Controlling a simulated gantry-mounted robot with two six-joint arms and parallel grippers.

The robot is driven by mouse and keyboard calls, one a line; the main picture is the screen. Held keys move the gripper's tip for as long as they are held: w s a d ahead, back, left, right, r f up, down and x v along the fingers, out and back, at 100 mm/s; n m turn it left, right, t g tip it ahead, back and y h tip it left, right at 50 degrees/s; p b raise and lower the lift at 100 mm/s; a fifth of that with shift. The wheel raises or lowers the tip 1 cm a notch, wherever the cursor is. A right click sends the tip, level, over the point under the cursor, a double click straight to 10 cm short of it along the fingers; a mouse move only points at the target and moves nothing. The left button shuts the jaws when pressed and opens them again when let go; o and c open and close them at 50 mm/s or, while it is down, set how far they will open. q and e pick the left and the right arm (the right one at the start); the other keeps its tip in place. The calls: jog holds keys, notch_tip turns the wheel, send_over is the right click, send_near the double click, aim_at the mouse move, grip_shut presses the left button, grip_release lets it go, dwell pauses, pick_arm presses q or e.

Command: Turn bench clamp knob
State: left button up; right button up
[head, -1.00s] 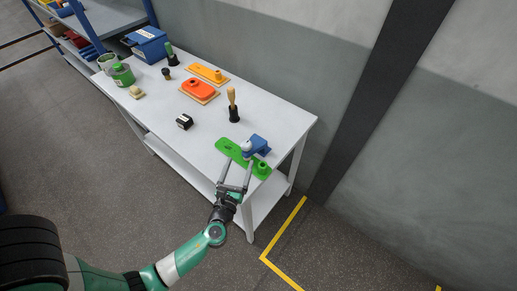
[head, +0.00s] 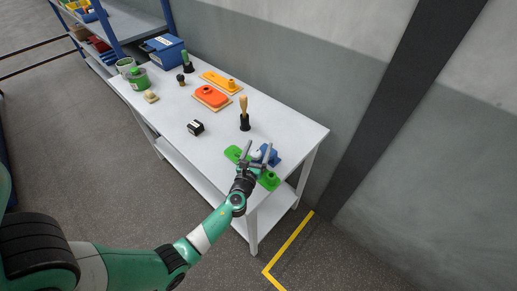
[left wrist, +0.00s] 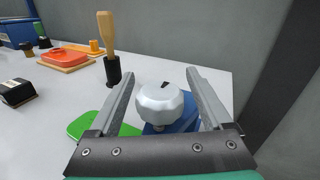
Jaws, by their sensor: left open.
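The bench clamp is a blue block (head: 274,159) near the right end of the white table. It carries a silver-white faceted knob (left wrist: 160,104) with a small dark mark on top, seen in the left wrist view. A green base (head: 236,153) lies beside the clamp, partly hidden by my gripper. My left gripper (head: 258,151) is open over the clamp. In the left wrist view its two fingers (left wrist: 158,84) stand on either side of the knob with gaps between; I see no contact. My right gripper is not in view.
A wooden-handled tool in a black holder (head: 245,121) stands just behind the clamp. A black box (head: 196,127), orange (head: 211,96) and yellow (head: 222,81) pieces and a blue bin (head: 165,51) are farther left. A wall runs behind the table.

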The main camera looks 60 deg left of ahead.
pick_arm(q)
grip_shut()
dwell(0.3)
jog(key=shift+m+t+h, duration=0.4)
jog(key=shift+t, duration=0.1)
